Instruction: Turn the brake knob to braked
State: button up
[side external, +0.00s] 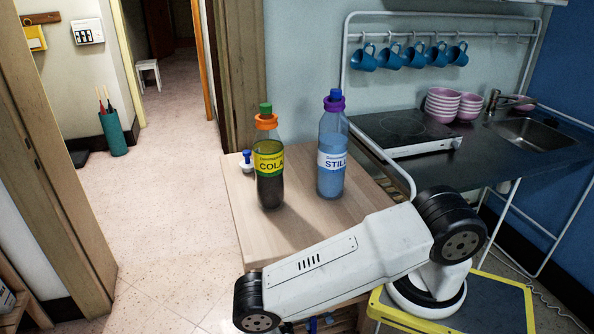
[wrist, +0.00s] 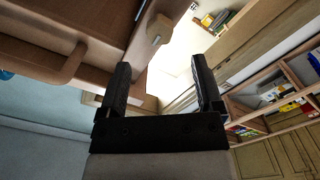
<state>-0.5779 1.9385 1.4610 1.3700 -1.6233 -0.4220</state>
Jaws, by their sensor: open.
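In the wrist view, my gripper (wrist: 160,62) is open, with two dark fingers spread apart and nothing seen between them. A small pale knob-like piece (wrist: 156,39) shows on the wooden furniture beyond the fingertips, apart from them; I cannot tell whether it is the brake knob or how it is set. In the side external view, a small blue-and-white knob-like thing (side external: 247,161) is at the far left edge of the wooden table top. My gripper is not visible there; my arm reaches across the front of the table.
A cola bottle (side external: 269,165) and a still-water bottle (side external: 332,150) stand upright on the wooden table top (side external: 240,195). A kitchen counter (side external: 475,150) lies to the right. The floor at left is largely clear. A wooden handle (wrist: 74,62) and shelves (wrist: 285,95) show in the wrist view.

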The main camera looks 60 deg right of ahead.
jog(key=x, duration=0.7)
dwell(0.4)
grip_shut()
